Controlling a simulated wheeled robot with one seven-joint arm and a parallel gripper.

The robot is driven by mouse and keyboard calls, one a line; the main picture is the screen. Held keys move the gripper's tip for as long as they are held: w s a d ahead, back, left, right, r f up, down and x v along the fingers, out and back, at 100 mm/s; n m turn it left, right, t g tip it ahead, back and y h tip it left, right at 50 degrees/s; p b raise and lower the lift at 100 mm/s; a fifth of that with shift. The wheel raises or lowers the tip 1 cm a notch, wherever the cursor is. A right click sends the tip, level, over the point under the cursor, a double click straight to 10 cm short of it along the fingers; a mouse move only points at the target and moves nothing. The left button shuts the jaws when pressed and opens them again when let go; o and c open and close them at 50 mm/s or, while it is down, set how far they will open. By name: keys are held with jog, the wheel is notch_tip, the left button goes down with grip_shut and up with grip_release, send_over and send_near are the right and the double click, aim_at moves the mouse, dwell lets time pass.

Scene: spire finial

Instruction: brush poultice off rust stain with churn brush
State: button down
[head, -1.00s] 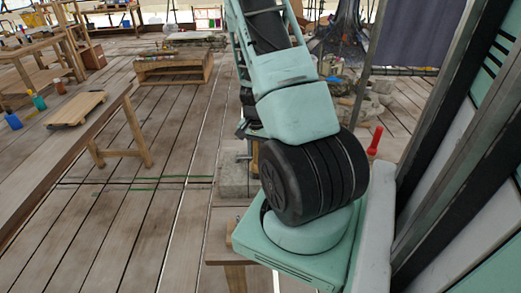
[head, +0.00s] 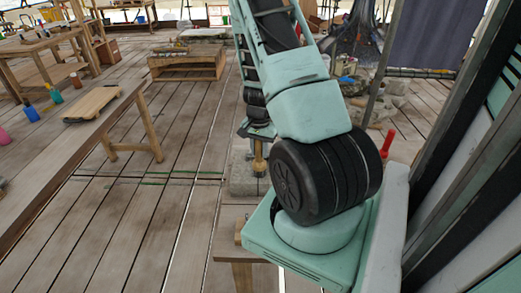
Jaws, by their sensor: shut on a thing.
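My gripper (head: 257,134) is at the far end of my arm, small and partly hidden behind the arm links. It is shut on a wooden-coloured tool (head: 259,158), which looks like the churn brush and hangs down below it. The brush is roughly upright over or against a pale grey stone block (head: 242,179); I cannot tell whether it touches. The poultice and the rust stain cannot be made out. My arm covers the block's right side.
A small wooden bench (head: 228,247) stands in front of the block. A long workbench (head: 72,140) with a wooden board (head: 92,104) and coloured bottles is at left. A low wooden crate (head: 187,66) stands behind. Dark posts line the right. The middle-left floor is clear.

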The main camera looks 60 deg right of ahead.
jog(key=shift+w+d, duration=0.2)
jog(key=shift+d, duration=0.25)
jog(key=shift+f, duration=0.1)
jog(key=shift+s+d+b, duration=0.2)
jog(key=shift+s+d, duration=0.15)
jog(key=shift+s, duration=0.25)
jog(key=shift+s+d+b, duration=0.2)
jog(key=shift+s+d, duration=0.15)
jog(key=shift+s, duration=0.2)
jog(key=shift+s+d+r+b, duration=0.1)
jog(key=shift+s+d+b, duration=0.2)
jog(key=shift+s, duration=0.25)
jog(key=shift+s+d+r+b, duration=0.15)
jog(key=shift+s+d, duration=0.15)
jog(key=shift+s, duration=0.2)
notch_tip(320, 180, up, 7)
jog(key=p, duration=0.5)
jog(key=shift+w, duration=0.1)
